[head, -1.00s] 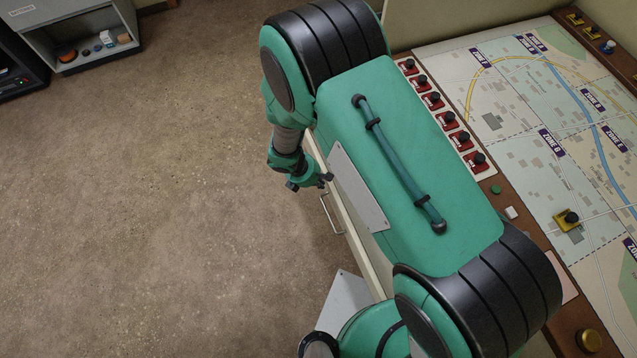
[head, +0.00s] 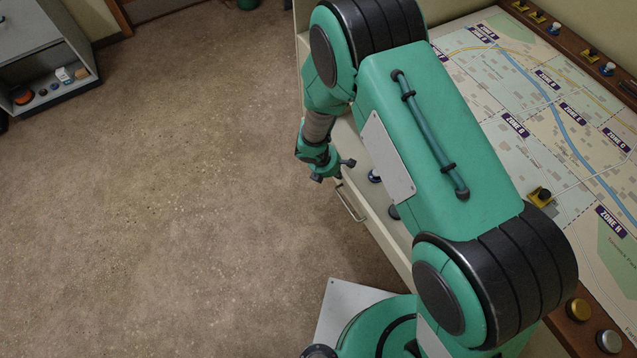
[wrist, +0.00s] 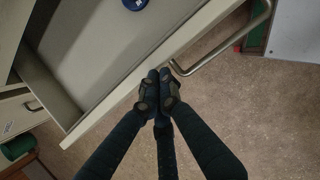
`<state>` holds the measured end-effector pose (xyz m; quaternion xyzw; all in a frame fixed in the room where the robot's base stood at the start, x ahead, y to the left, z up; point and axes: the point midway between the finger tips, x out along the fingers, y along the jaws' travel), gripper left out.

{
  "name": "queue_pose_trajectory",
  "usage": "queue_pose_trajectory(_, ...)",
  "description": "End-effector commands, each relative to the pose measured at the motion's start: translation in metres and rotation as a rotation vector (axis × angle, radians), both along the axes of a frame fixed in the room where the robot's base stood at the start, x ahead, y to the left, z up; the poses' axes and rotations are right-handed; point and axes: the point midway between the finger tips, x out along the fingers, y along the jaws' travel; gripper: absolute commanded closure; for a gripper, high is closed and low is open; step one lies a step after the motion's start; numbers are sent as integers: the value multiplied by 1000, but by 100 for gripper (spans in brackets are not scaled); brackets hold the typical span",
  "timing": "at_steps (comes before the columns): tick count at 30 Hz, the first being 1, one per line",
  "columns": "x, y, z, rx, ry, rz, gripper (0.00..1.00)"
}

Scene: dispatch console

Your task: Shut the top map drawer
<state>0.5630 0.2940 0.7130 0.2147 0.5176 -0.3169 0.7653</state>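The top map drawer (head: 384,238) is a cream drawer standing open beneath my arm in the head view. My arm hides much of it, and small round items show inside. Its metal bar handle (head: 350,204) is on the floor-facing front. In the wrist view the open drawer (wrist: 105,35) shows its grey inside, its front panel and the handle (wrist: 225,42). My gripper (wrist: 159,88) has its dark fingertips together, with nothing seen between them. They are at the drawer front, close to one end of the handle; I cannot tell whether they touch. In the head view my gripper (head: 332,171) is beside the drawer front.
A dark blue round object (wrist: 135,3) lies in the drawer. The console top with its zone map (head: 570,110) is at the right. A grey open shelf unit (head: 45,60) stands at the far left. The brown floor (head: 180,200) between is clear.

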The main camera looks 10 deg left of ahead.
Motion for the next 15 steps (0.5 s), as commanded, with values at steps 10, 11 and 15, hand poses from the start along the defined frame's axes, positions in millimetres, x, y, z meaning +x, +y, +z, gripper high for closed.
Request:
queue_pose_trajectory(10, 67, -70, -1, -2, 2, -4, 100)
queue_pose_trajectory(11, 72, -75, -1, -2, 2, -4, 100)
queue_pose_trajectory(15, 91, -94, -1, 0, 2, -4, 100)
